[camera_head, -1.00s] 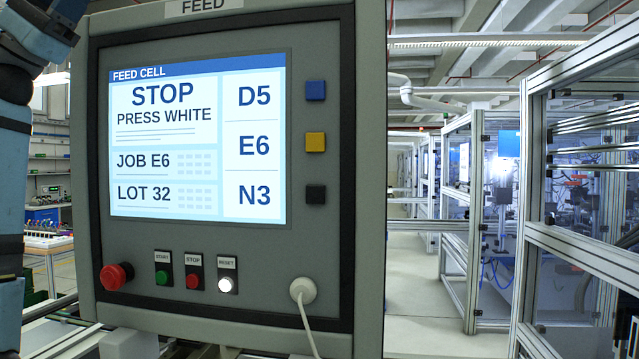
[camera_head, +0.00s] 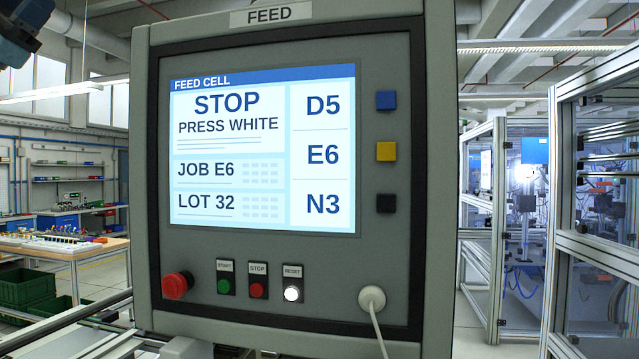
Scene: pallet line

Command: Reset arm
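The feed cell control panel (camera_head: 300,262) stands in the middle of the head view. Its screen (camera_head: 262,150) reads STOP, PRESS WHITE, JOB E6, LOT 32, with D5, E6 and N3 down the right side. Below the screen are a green START button (camera_head: 224,286), a red STOP button (camera_head: 258,291) and a lit white RESET button (camera_head: 292,294). A red mushroom button (camera_head: 178,286) is at the lower left. A dark and blue part of my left arm shows in the top left corner, apart from the panel. Neither gripper's fingers are in view.
Blue (camera_head: 386,100), yellow (camera_head: 386,152) and black (camera_head: 386,203) square buttons line the screen's right. A cable plug (camera_head: 371,298) sits at the lower right. A workbench (camera_head: 75,245) and green crates (camera_head: 28,287) stand left, a framed machine cell (camera_head: 565,200) right.

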